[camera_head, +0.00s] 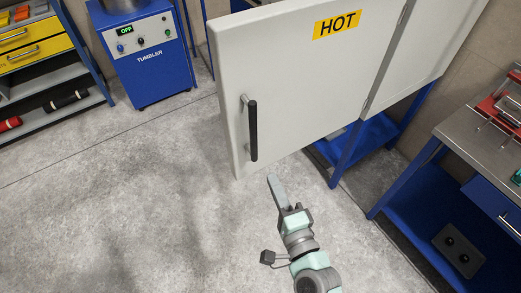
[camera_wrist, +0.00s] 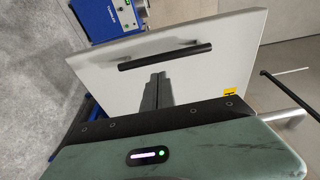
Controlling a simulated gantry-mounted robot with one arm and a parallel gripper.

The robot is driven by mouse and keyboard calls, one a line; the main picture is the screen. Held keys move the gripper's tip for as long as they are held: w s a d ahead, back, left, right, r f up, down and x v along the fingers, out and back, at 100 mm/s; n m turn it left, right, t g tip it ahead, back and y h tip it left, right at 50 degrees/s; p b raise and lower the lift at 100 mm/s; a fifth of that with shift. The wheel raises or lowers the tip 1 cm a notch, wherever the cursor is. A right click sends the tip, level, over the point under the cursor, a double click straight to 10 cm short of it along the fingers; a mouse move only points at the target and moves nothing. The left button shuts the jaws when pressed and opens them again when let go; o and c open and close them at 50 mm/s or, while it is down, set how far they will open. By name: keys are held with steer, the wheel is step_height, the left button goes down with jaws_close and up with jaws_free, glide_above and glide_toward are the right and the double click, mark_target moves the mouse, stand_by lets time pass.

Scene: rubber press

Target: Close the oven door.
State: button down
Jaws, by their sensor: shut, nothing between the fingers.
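The oven door (camera_head: 300,85) is a large off-white panel with a yellow HOT label (camera_head: 337,24). It stands open, swung out to the left from hinges at its right edge, with its outer face toward me. Its upright black handle (camera_head: 252,130) is near the left edge. My gripper (camera_head: 273,181) is shut and empty, its narrow fingers pointing up just below the door's lower edge in the head view. In the wrist view, the fingers (camera_wrist: 157,76) point at the door face (camera_wrist: 205,65), below the handle (camera_wrist: 165,55) and apart from it. Whether they touch the door is unclear.
A blue tumbler (camera_head: 150,60) stands at the back left, beside a shelf with yellow drawers (camera_head: 30,52). A blue-framed metal workbench (camera_head: 480,135) is at the right. The oven's blue stand (camera_head: 350,145) shows under the door. The floor at left is clear.

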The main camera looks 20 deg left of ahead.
mark_target(255, 139)
steer(key=x, duration=1.1)
steer(key=shift+w+a+f, duration=0.1)
steer(key=shift+w+a, duration=0.05)
steer(key=shift+w, duration=0.15)
steer(key=shift+p, duration=0.3)
